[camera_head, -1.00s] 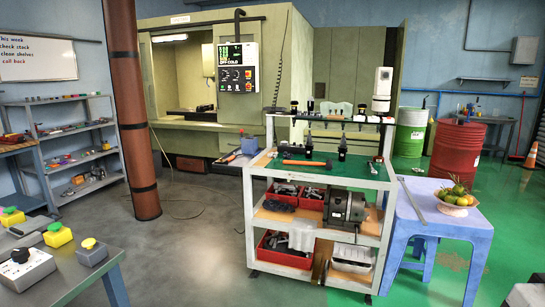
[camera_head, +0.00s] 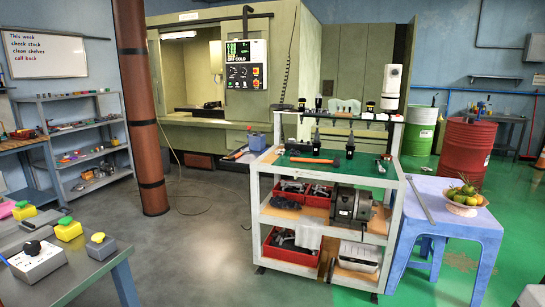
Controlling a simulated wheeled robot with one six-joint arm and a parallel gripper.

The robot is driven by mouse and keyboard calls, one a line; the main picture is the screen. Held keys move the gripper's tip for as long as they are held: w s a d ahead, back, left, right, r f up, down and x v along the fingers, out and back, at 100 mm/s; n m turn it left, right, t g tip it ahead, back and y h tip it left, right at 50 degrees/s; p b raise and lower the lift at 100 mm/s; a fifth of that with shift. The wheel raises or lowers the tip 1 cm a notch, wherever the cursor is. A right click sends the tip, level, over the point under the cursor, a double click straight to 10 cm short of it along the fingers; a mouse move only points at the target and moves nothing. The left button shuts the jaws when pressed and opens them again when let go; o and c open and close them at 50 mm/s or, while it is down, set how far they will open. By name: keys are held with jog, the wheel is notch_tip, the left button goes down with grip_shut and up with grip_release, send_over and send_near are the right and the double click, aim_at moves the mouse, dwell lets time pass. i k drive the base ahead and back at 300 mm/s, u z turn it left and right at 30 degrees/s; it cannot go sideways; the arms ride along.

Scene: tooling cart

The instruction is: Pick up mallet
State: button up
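The mallet (camera_head: 316,160) lies flat on the green top (camera_head: 300,168) of the white tooling cart (camera_head: 255,215), towards the front middle. Its orange handle points left and its dark head is at the right end. Two black upright tool holders (camera_head: 317,140) stand just behind it, apart from the handle as far as I can tell. My gripper is not in view, and nothing is holding the mallet.
A blue stool (camera_head: 470,232) with a fruit bowl (camera_head: 463,200) stands against the cart's right side. A grey table (camera_head: 95,268) with a control box (camera_head: 36,260) and yellow buttons is at lower left. Open grey floor (camera_head: 190,240) lies between table and cart.

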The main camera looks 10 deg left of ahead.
aim_at(336, 161)
jog(key=u, duration=0.45)
jog(key=i, duration=1)
jog(key=u, duration=0.7)
jog(key=i, duration=2.6)
jog(key=z, duration=0.5)
